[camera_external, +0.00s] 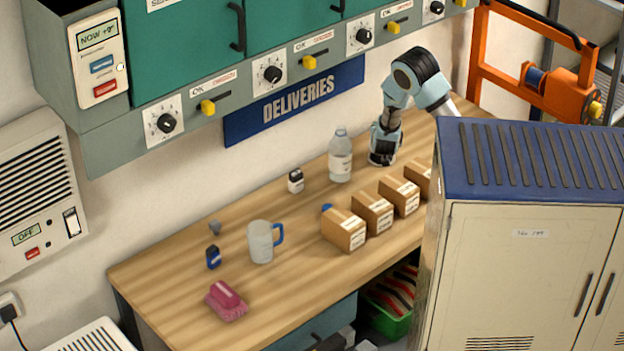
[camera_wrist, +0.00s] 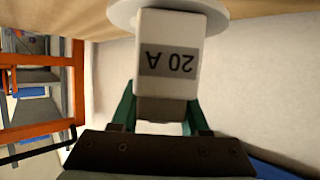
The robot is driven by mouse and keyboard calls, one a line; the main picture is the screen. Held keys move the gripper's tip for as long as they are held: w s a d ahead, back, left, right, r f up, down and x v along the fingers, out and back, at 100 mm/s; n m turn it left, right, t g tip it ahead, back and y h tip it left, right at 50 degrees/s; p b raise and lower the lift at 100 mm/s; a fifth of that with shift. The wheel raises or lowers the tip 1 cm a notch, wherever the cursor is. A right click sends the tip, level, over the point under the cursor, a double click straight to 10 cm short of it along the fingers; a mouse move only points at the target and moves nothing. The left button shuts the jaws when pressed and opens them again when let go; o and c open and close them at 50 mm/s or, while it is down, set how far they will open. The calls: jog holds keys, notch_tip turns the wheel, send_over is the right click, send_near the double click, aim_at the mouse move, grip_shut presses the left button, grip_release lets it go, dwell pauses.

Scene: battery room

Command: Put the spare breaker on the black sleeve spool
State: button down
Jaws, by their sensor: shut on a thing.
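The spare breaker is a white block (camera_wrist: 178,45) with a grey label reading "20 A", which appears upside down in the wrist view. My gripper (camera_wrist: 160,112) is shut on it, with a green finger on each side. The breaker's far end overlaps a pale round disc (camera_wrist: 123,14) beside the wooden surface; I cannot tell whether they touch, or whether the disc belongs to the spool. In the external view my gripper (camera_external: 382,155) points down low over the back of the bench, and the breaker cannot be made out there. I cannot pick out a black sleeve spool for sure.
On the bench (camera_external: 170,285), a clear bottle (camera_external: 340,160) stands just left of my gripper, and several cartons (camera_external: 372,212) line the front. A jug (camera_external: 261,243), a black-and-white container (camera_external: 295,182) and a pink item (camera_external: 226,300) are farther left. A cabinet (camera_external: 530,240) hides the right end.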

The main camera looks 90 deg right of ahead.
jog(key=shift+f, duration=0.15)
jog(key=shift+c, duration=2)
grip_release()
jog(key=shift+r, duration=0.25)
jog(key=b+v, duration=0.2)
jog(key=v, duration=1)
jog(key=shift+a+f, duration=0.1)
